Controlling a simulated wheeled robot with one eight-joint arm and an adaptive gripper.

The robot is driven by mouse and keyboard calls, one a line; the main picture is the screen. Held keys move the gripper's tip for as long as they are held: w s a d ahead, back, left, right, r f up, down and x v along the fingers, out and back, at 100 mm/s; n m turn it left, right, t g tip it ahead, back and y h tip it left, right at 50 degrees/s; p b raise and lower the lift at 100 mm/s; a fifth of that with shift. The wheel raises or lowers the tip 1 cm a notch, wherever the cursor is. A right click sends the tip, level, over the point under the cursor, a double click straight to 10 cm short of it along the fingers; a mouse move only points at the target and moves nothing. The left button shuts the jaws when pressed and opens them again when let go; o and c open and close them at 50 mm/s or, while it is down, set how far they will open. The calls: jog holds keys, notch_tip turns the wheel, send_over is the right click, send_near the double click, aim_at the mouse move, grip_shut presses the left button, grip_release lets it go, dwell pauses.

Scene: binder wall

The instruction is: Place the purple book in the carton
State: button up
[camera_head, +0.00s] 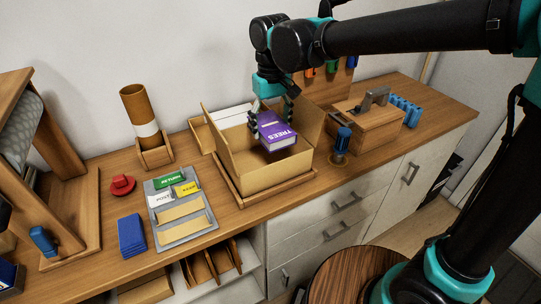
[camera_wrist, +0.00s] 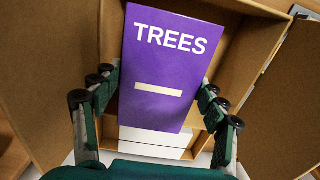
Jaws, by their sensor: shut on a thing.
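The purple book (camera_head: 275,131), labelled TREES, is at the mouth of the open carton (camera_head: 240,172) in the head view. My gripper (camera_head: 269,110) comes down from above and is shut on the book. In the wrist view the book (camera_wrist: 165,62) lies between the fingers of my gripper (camera_wrist: 152,112), its cover facing the camera. The carton's brown walls and flaps (camera_wrist: 235,65) surround it. The book looks tilted and partly inside the carton; whether it touches the carton's floor is hidden.
The carton stands on a wooden tray (camera_head: 283,192). A wooden box (camera_head: 365,128) and a blue-handled stamp (camera_head: 341,142) stand to its right. A grey card tray (camera_head: 187,233), red object (camera_head: 122,185) and cardboard tube (camera_head: 139,110) are to its left.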

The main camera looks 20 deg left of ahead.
notch_tip(320, 180, down, 11)
jog(key=shift+r, duration=0.1)
dwell(0.3)
jog(key=o, duration=1.5)
jog(key=shift+o, duration=0.2)
notch_tip(320, 180, up, 12)
